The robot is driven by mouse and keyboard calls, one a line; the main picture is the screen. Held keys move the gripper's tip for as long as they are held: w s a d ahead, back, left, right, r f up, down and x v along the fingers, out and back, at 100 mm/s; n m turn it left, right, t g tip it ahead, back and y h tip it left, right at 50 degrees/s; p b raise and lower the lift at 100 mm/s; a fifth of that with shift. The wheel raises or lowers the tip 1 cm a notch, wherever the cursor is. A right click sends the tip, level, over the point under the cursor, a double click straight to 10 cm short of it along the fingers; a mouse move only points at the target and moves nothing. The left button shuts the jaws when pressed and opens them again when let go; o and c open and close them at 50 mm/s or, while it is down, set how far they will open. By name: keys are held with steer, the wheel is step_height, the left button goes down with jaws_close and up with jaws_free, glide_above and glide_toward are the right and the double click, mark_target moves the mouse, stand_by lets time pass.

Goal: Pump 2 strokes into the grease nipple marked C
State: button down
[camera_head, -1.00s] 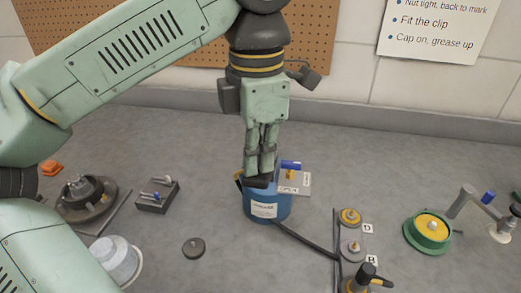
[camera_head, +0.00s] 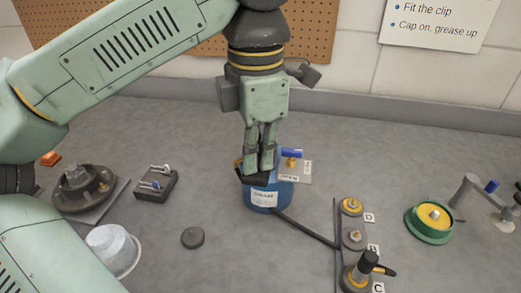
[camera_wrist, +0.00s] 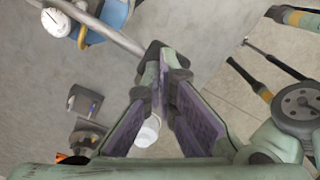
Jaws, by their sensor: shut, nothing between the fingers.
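The blue grease pump can (camera_head: 268,197) with a white label stands upright mid-bench. My gripper (camera_head: 260,172) points down over its top, fingers shut, with nothing seen between them. In the wrist view the shut fingertips (camera_wrist: 158,52) are beside the end of a grey bar (camera_wrist: 115,32), and the can (camera_wrist: 92,18) shows in part at the top. Whether they touch the bar I cannot tell. A black hose (camera_head: 305,228) runs from the can to the nipple rail.
Nipples by tags D (camera_head: 351,206) and B (camera_head: 354,239) are uncovered. A small plate with a blue-handled valve (camera_head: 291,154) is close behind the can. A green-rimmed hub (camera_head: 430,222) is right; a dark hub (camera_head: 82,187) and grey puck (camera_head: 192,238) are left.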

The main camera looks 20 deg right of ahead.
steer(key=shift+f, duration=0.2)
steer(key=shift+s+a+f+b, duration=0.1)
steer(key=shift+f+b, duration=0.35)
steer(key=shift+f, duration=0.15)
steer(key=shift+s+a+f+b, duration=0.1)
steer(key=shift+f+b, duration=0.3)
steer(key=shift+f, duration=0.15)
